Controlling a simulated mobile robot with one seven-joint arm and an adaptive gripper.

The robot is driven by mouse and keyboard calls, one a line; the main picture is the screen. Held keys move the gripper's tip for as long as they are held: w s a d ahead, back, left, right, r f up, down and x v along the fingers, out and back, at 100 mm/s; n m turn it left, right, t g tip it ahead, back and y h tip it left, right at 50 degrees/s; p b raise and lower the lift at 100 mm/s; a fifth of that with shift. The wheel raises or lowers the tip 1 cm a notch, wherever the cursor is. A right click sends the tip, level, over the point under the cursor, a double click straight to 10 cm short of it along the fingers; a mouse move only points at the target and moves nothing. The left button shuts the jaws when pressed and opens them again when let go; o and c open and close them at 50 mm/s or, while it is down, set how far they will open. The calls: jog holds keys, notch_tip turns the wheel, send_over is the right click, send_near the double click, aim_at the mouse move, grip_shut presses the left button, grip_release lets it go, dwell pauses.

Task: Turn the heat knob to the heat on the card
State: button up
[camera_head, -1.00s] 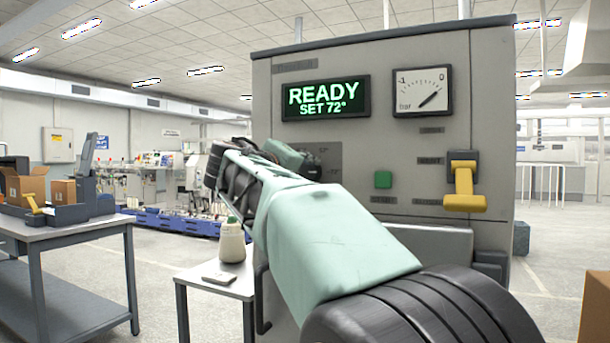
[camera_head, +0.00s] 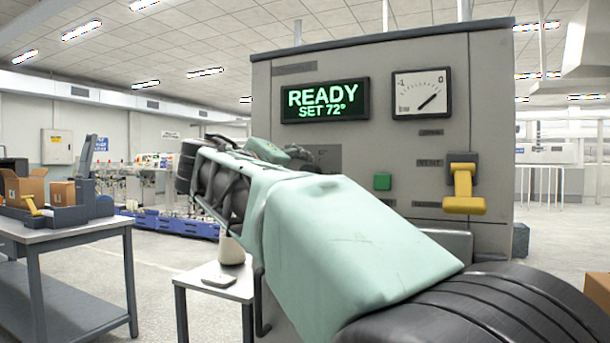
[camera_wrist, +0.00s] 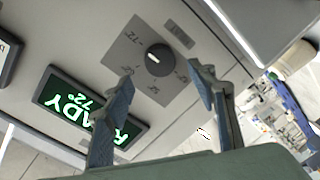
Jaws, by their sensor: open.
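The heat knob (camera_wrist: 159,60) is a dark round knob with a white pointer mark, on a grey plate (camera_wrist: 124,46) with small markings, one reading like 72. My gripper (camera_wrist: 160,70) is open in the wrist view, with one finger on each side of the knob in the picture; no contact shows. The green display (camera_head: 325,99) reads READY, SET 72°; it also shows upside down in the wrist view (camera_wrist: 90,110). In the head view my arm hides the knob and most of its plate. I cannot make out a heat card.
The grey machine panel (camera_head: 400,150) carries a gauge (camera_head: 421,94), a green button (camera_head: 382,181) and a yellow lever (camera_head: 464,190). A small table (camera_head: 235,289) stands left of the machine, with a partly hidden bottle (camera_head: 231,250). A workbench (camera_head: 75,233) stands farther left.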

jog(key=v, duration=0.6)
jog(key=shift+s, duration=0.35)
